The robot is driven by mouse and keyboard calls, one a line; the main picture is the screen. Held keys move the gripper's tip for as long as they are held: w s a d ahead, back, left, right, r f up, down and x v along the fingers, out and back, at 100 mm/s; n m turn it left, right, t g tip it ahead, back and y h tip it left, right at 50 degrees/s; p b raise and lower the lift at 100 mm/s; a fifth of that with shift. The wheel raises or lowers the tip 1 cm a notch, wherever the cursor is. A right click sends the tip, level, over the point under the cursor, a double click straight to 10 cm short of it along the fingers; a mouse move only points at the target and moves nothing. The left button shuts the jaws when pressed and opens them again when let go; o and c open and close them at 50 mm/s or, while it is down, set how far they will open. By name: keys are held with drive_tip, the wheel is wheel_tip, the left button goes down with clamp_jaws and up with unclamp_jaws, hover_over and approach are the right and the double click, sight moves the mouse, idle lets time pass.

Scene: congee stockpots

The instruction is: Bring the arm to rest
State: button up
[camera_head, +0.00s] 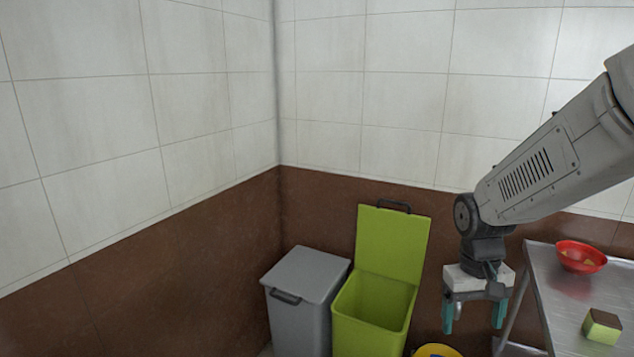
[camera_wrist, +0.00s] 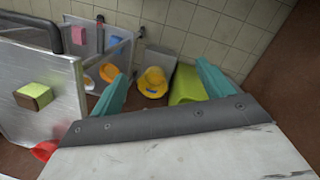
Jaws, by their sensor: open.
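My gripper (camera_head: 473,316) hangs pointing down between the open green bin and the metal table, with its two teal fingers apart and nothing between them. In the wrist view the open fingers (camera_wrist: 162,85) frame a yellow object (camera_wrist: 152,82) lying beyond them. My arm reaches in from the right, bent down at the wrist joint.
The green bin (camera_head: 374,306) has its lid up, beside a closed grey bin (camera_head: 302,292). The metal table (camera_head: 556,290) holds a red bowl (camera_head: 581,257) and a green-brown block (camera_head: 602,326). A yellow rim (camera_head: 437,351) shows low between. Tiled walls stand behind.

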drive_tip(key=s+a+r+t, duration=0.1)
drive_tip(key=s+r, duration=0.5)
drive_tip(key=s, duration=0.4)
drive_tip(key=s+a+r+t, duration=0.1)
drive_tip(key=s+r, duration=0.5)
drive_tip(key=s, duration=0.3)
drive_tip(key=shift+s+a+r+t+y, duration=0.25)
drive_tip(key=shift+s+t+y, duration=0.1)
drive_tip(key=shift+t+y, duration=0.05)
idle(0.5)
